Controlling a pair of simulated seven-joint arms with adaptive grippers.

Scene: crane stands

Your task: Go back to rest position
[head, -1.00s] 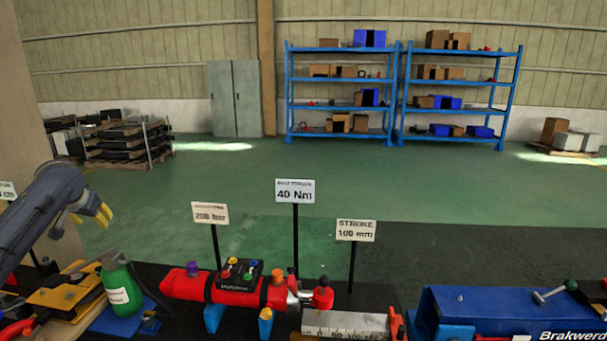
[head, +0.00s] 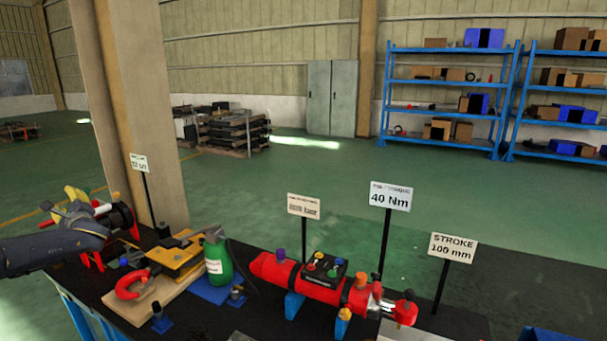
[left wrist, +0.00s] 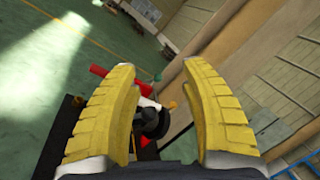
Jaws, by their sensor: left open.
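My left gripper (head: 76,198) is at the far left of the head view, above the left end of the black table. In the left wrist view its two yellow fingers (left wrist: 168,110) stand wide apart with nothing held between them. Beyond them is a device with a red bar and a dark round part (left wrist: 152,122); it also shows in the head view as a black and red device (head: 120,213) just right of the gripper. I cannot tell whether they touch. My right gripper is in neither view.
The black table (head: 262,318) holds a green bottle (head: 217,258), a red clamp (head: 130,285), a yellow plate (head: 168,256) and a red cylinder (head: 300,278). Several signs stand on thin posts, such as the 40 Nm sign (head: 390,196). A pillar (head: 140,110) rises behind the table.

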